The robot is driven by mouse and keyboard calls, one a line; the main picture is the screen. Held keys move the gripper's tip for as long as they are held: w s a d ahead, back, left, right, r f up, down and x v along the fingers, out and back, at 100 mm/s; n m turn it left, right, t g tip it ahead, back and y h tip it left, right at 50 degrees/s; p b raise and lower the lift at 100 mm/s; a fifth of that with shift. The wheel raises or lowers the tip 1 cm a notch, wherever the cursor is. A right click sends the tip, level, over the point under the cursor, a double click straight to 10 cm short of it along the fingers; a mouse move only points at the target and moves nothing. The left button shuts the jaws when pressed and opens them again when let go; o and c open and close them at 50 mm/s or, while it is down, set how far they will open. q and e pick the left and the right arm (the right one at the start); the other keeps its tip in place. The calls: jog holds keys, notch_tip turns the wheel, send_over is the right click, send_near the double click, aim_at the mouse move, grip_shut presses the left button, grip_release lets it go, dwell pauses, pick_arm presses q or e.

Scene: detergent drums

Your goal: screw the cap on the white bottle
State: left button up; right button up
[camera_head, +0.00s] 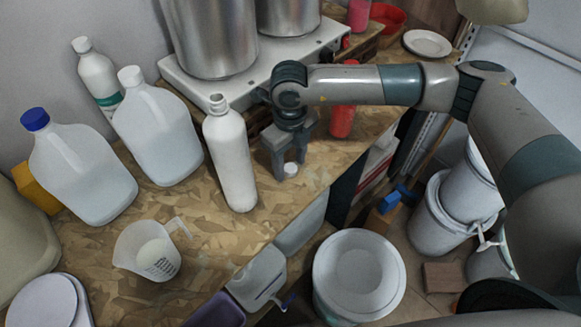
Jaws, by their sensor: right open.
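The white bottle (231,160) stands upright on the wooden worktop, near the middle of the head view. A small white cap (290,170) sits on the worktop to the right of the bottle. My right gripper (289,160) points down over the cap with its fingers apart, one to either side of it. Whether the fingers touch the cap cannot be told. My left gripper is not in view.
Two large jugs, one blue-capped (85,170) and one white-capped (157,130), stand left of the bottle. A measuring jug (150,250) stands in front. Steel pots (212,40) are behind, and a red bottle (343,120) is right. A white bucket (358,275) is below the worktop edge.

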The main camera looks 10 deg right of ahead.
aim_at(290, 167)
jog(key=shift+c, duration=0.7)
jog(key=c, duration=1)
jog(key=shift+r+b, duration=0.7)
jog(key=shift+r, duration=0.05)
notch_tip(290, 167, up, 2)
jog(key=shift+r+b, duration=0.2)
jog(key=shift+b, duration=0.65)
jog(key=s+d+r+b, duration=0.4)
jog(key=s+d+r, duration=0.2)
jog(key=s, duration=0.4)
jog(key=shift+d+r+b, duration=0.2)
jog(key=shift+r+b, duration=0.1)
jog(key=shift+r, duration=0.3)
